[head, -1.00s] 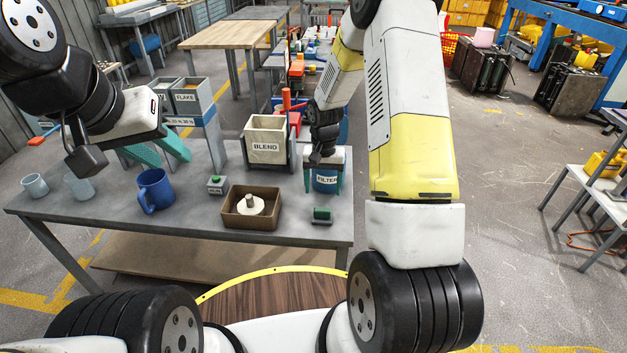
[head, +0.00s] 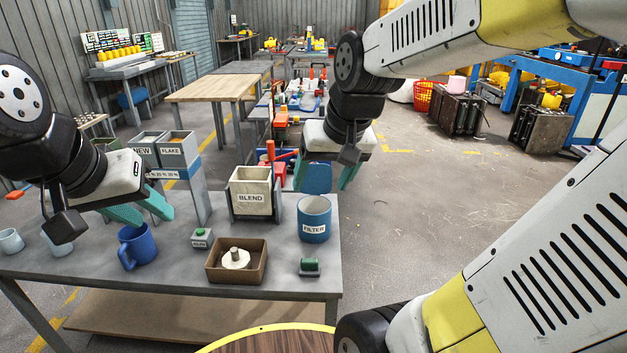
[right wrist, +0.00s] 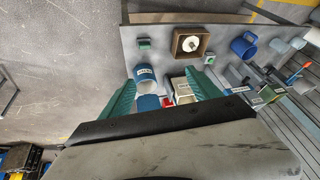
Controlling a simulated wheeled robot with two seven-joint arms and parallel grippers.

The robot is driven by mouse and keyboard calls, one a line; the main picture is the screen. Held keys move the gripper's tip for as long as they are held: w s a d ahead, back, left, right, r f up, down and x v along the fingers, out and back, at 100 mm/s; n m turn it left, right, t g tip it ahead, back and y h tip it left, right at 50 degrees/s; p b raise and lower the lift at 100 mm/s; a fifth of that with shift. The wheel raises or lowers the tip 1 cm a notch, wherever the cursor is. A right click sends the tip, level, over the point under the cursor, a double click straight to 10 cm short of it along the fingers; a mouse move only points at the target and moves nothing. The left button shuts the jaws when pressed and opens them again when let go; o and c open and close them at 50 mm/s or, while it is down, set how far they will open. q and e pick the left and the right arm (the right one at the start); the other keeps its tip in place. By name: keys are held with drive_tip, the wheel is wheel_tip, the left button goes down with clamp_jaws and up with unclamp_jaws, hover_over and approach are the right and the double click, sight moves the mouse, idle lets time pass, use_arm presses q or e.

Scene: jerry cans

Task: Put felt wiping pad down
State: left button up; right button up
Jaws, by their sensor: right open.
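A round cream pad with an upright knob, which looks like the felt wiping pad (head: 235,261), lies in a brown open tray (head: 254,273) on the grey table. In the right wrist view the pad (right wrist: 190,43) is also in its tray (right wrist: 176,50). My right gripper (head: 325,178) is open and empty, raised above and behind the blue FILTER container (head: 314,229). Its spread teal fingers show in the right wrist view (right wrist: 162,88). My left gripper (head: 143,210) is open and empty above the table's left side, behind the blue mug (head: 138,247).
The BLEND bin (head: 251,198) stands left of the FILTER container. Labelled bins (head: 178,150) stand at the back left. Bare tabletop (head: 180,275) lies between mug and tray.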

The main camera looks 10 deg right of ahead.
drive_tip(key=s+r+n+t, duration=0.1)
drive_tip(key=s+r, duration=0.1)
drive_tip(key=s, duration=0.4)
drive_tip(key=shift+s+a+y, duration=0.3)
drive_tip(key=shift+s+a, duration=0.05)
drive_tip(key=shift+a, duration=0.1)
drive_tip(key=shift+o, duration=0.5)
drive_tip(key=shift+r, duration=0.1)
